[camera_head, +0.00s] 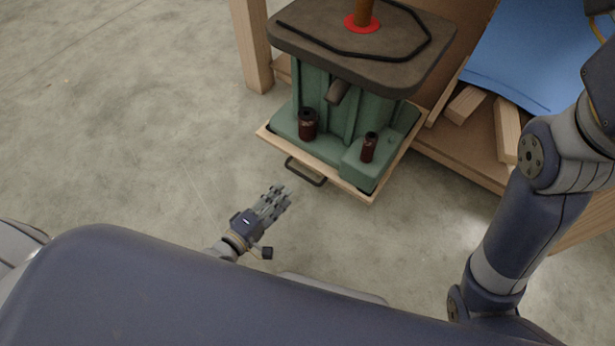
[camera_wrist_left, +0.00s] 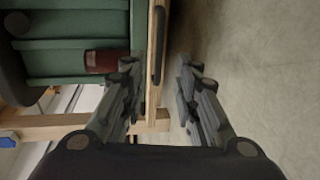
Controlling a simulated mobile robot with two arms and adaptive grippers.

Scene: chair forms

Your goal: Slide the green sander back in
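The green sander (camera_head: 350,112) stands on a wooden pull-out tray (camera_head: 362,194), extended from a wooden bench. It has a dark flat table top with a red ring and a brown post. A dark handle (camera_head: 305,171) is on the tray's front edge. My left gripper (camera_head: 277,197) is just short of the handle, apart from it. In the left wrist view the left gripper (camera_wrist_left: 157,78) is open and empty, with the handle (camera_wrist_left: 158,46) and tray edge (camera_wrist_left: 151,70) ahead between its fingers. My right arm shows at the right; its gripper is out of view.
The bench has a wooden post (camera_head: 252,45) left of the sander. A blue sheet (camera_head: 535,55) and loose wood blocks (camera_head: 507,128) lie on the bench at the right. The concrete floor (camera_head: 130,120) at the left is clear.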

